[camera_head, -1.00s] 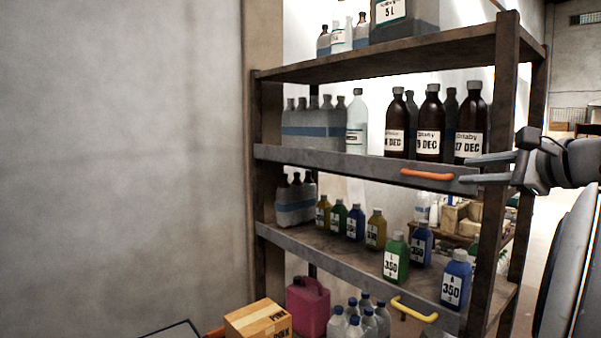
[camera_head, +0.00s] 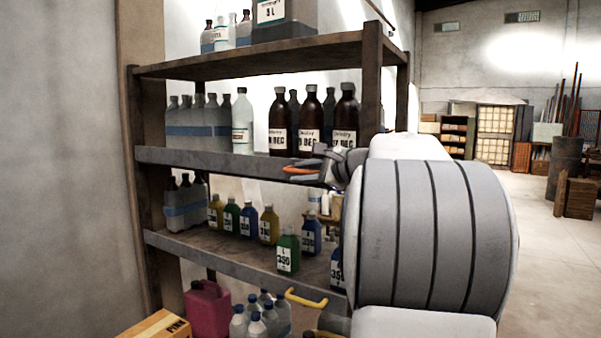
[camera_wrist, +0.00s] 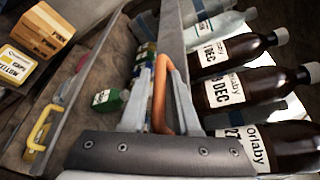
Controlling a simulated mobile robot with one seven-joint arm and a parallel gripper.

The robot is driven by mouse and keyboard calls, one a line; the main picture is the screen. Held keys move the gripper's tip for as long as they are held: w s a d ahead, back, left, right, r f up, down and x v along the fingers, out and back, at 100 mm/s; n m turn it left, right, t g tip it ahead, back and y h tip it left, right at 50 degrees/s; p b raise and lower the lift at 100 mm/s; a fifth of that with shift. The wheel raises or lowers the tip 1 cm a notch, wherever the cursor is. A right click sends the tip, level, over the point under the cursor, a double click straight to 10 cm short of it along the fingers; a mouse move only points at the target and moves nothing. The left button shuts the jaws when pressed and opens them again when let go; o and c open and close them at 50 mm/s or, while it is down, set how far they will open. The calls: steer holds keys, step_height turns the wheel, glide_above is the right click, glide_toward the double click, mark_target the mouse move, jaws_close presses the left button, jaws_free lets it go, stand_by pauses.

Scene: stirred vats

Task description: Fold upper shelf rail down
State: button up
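The upper shelf rail (camera_head: 210,163) is a long grey board standing upright along the front edge of the middle shelf. Its orange handle (camera_head: 301,169) is near its right end. In the wrist view the rail (camera_wrist: 171,35) runs up the picture, and the handle (camera_wrist: 159,95) lies between my two fingers. My gripper (camera_wrist: 163,92) is open around the handle, with a gap visible on the right side. In the head view my gripper (camera_head: 318,168) is at the handle's right end, and my arm hides the rail's right end.
Brown bottles (camera_head: 311,125) and a clear bottle (camera_head: 242,122) stand close behind the rail. A lower rail (camera_head: 215,258) with a yellow handle (camera_head: 305,299) fronts the shelf below, which holds small coloured bottles (camera_head: 288,251). Open floor (camera_head: 545,240) lies to the right.

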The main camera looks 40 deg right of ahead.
steer(key=shift+c, duration=0.3)
jaws_close()
steer(key=shift+f+b, duration=0.15)
steer(key=shift+b, duration=0.15)
